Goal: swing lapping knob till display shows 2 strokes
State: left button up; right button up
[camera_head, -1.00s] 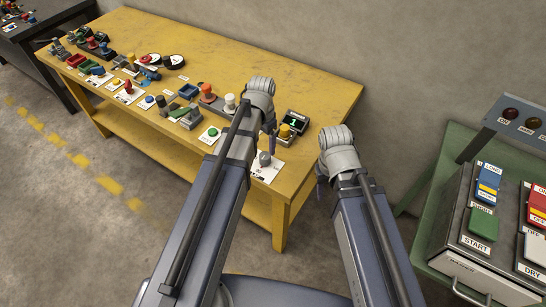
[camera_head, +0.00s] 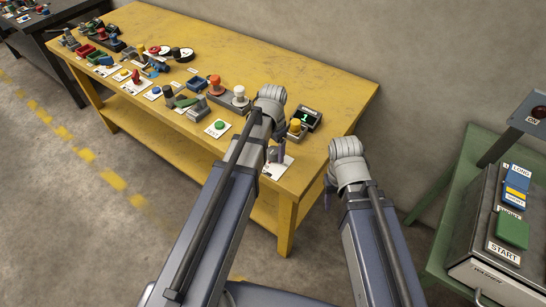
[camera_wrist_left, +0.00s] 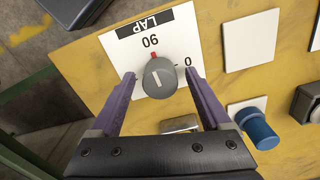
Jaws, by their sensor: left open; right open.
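The grey lapping knob (camera_wrist_left: 160,77) stands on a white card (camera_wrist_left: 187,30) printed LAP, 90 and 0. A red mark at its edge faces the 90. My left gripper (camera_wrist_left: 160,86) is open, with one purple finger on each side of the knob; I cannot tell whether they touch it. In the head view my left gripper (camera_head: 275,153) is over the LAP card (camera_head: 278,168) and mostly hides the knob. The display (camera_head: 305,118) behind it shows a green 1. My right gripper (camera_head: 328,186) is open and empty, off the table's right end.
The yellow table (camera_head: 310,75) carries a green button (camera_head: 220,125), a yellow knob (camera_head: 295,125) beside the display, and several other controls to the left. A green bench (camera_head: 450,185) with a START box (camera_head: 480,240) stands at the right. The table's back right is bare.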

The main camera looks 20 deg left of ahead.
pick_arm(q)
jog(key=shift+f, duration=0.3)
grip_shut()
dwell(0.6)
